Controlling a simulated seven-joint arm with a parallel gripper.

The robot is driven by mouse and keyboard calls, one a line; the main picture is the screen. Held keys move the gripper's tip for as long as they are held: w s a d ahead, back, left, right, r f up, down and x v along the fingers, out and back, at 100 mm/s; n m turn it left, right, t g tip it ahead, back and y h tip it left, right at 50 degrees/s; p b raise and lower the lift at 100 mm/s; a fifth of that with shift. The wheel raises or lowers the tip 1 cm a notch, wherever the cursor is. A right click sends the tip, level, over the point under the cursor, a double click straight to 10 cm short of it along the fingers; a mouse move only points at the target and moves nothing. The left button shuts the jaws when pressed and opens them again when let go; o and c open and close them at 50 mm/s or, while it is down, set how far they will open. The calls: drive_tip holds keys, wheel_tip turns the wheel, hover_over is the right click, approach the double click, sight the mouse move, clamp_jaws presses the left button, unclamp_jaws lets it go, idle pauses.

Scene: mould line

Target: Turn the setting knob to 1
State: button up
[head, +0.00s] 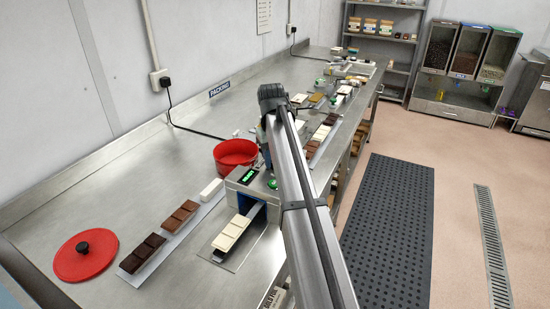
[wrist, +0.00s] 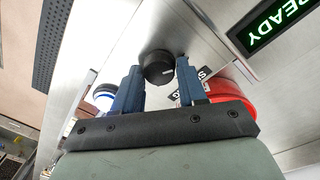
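The setting knob (wrist: 158,67) is a round black knob on a pale grey panel, in the upper middle of the wrist view. My gripper (wrist: 160,69) has one blue finger on each side of it, and the knob fills the space between the fingertips. A label beside the right finger is partly hidden, so I cannot read the setting. A green READY display (wrist: 274,22) is at the upper right. In the head view the grey machine (head: 243,182) with its small green display stands on the bench; my arm hides the knob and gripper there.
A red bowl (head: 235,153) stands just behind the machine. A red lid (head: 85,255) and several chocolate bars lie on the steel bench (head: 120,195), one white bar (head: 232,233) in front of the machine. The left part of the bench is mostly clear.

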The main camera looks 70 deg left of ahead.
drive_tip(key=o, duration=0.4)
drive_tip(key=shift+c, duration=0.2)
drive_tip(key=shift+r, duration=0.1)
wheel_tip(320, 180, up, 14)
drive_tip(key=shift+s+f, duration=0.2)
drive_tip(key=shift+s, duration=0.15)
idle(0.4)
